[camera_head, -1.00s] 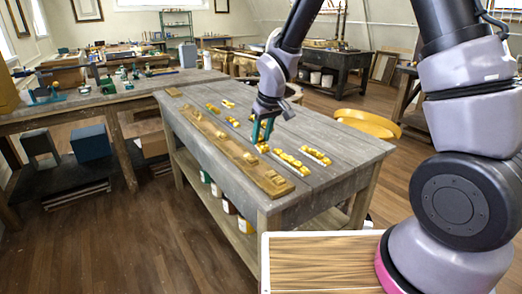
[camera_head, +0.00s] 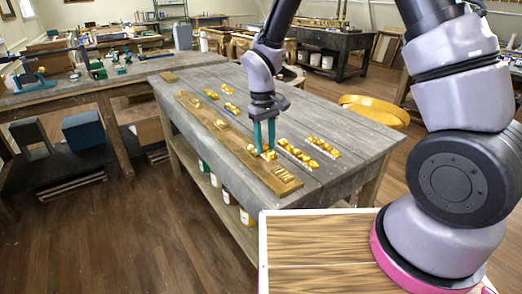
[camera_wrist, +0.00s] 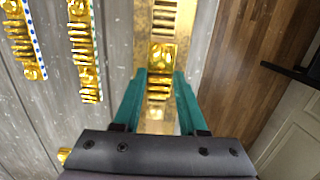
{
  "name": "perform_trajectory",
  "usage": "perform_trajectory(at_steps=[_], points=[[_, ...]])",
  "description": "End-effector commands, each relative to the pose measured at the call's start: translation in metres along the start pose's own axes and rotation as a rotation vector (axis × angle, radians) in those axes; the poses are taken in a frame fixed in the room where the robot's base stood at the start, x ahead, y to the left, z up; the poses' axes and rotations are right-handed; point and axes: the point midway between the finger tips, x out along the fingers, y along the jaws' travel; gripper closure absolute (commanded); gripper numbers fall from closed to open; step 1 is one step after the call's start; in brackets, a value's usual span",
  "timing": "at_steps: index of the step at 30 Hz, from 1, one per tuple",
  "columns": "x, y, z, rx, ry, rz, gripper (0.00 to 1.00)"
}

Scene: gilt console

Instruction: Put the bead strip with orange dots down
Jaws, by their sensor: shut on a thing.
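My gripper (camera_head: 264,150) points down over the near half of a long gilt board (camera_head: 235,148) on the grey workbench. It is shut on a short gold bead strip (camera_head: 269,154), with some orange showing at its edge in the head view. In the wrist view the strip (camera_wrist: 161,58) lies between the green fingers, in line with the board (camera_wrist: 165,17) beneath. It is at or just above the board; I cannot tell whether it touches. The fingers hide part of it, and its dots are not clear in the wrist view.
Other gold strips lie on the bench right of the board, including a blue-dotted one (camera_wrist: 22,45) and another with a dotted edge (camera_wrist: 84,50). More small gold pieces (camera_head: 231,108) lie farther back. A yellow round stool (camera_head: 375,110) stands beyond the bench.

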Motion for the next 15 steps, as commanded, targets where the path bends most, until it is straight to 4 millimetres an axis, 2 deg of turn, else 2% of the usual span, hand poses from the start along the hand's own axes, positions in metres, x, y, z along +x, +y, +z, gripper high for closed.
perform_trajectory(at_steps=[9, 15], points=[[0.037, 0.0, -0.003, -0.001, -0.001, 0.0, 1.0], [0.038, 0.0, -0.004, 0.0, 0.002, 0.0, 1.0]])
